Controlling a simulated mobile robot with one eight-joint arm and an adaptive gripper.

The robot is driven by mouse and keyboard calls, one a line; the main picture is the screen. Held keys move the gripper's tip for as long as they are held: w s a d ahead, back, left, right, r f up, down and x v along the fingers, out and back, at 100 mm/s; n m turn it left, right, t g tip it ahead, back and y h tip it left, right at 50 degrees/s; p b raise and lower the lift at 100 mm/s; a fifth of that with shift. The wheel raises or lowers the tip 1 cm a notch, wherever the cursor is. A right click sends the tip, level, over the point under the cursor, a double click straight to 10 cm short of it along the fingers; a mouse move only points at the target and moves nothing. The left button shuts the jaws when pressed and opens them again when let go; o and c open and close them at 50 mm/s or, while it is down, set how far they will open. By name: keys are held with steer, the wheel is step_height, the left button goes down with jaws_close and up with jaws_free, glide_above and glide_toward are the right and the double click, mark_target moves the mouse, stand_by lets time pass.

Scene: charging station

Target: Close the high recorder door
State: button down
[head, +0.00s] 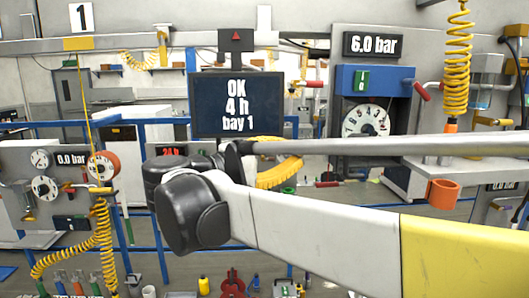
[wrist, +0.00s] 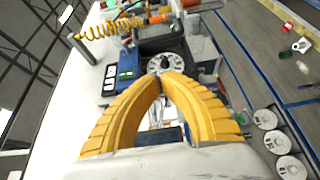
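A blue-topped unit (head: 375,80) with a round white dial (head: 368,121) stands at the right in the head view, under a sign reading 6.0 bar. It looks like the high recorder. I cannot make out its door or how far it stands open. My gripper's ribbed yellow fingers (head: 278,172) show partly behind my arm in the head view, left of the dial. In the wrist view my gripper (wrist: 161,76) has its fingertips together with nothing seen between them. A round dial (wrist: 168,64) lies just beyond the tips, and a blue part with green (wrist: 127,62) is left of it.
A dark screen (head: 237,104) reads OK, 4 h, bay 1. A yellow coiled hose (head: 456,62) hangs at the right, above a shelf with an orange cup (head: 443,191). A panel with small gauges (head: 55,160) reads 0.0 bar at the left. Blue rails (head: 140,123) run behind.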

steer(key=w+d+p, duration=0.1)
steer(key=d, duration=0.7)
steer(key=shift+w+d+p, duration=0.15)
steer(key=shift+w+p, duration=0.15)
steer(key=shift+p, duration=0.1)
steer(key=shift+s+d, duration=0.1)
steer(key=shift+d, duration=0.05)
